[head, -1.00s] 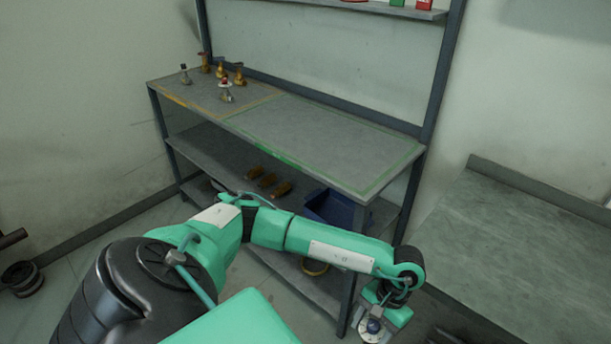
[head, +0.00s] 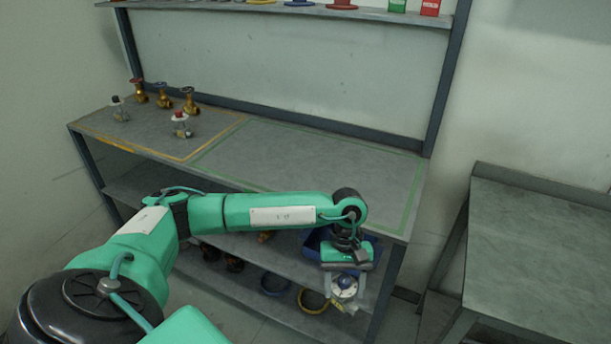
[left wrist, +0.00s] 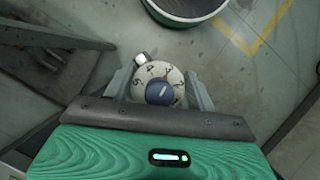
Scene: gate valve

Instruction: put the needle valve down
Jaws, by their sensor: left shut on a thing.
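My left gripper (head: 343,288) is shut on the needle valve (head: 346,283), held in front of the shelf unit and below the worktop's height. In the left wrist view the valve (left wrist: 160,88) shows a pale numbered dial with a dark blue centre knob, between the two fingers (left wrist: 160,92). Its lower body is hidden by the gripper. The worktop (head: 310,158) has a green-outlined area, bare, on the right and a yellow-outlined area on the left. My right gripper is not in view.
Several valves, such as a red-topped one (head: 181,125), stand in the yellow area. A blue bin (head: 318,241) and rings (head: 311,300) sit on the lower shelves. A grey table (head: 545,240) is at the right. The left wrist view shows a round container (left wrist: 185,8).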

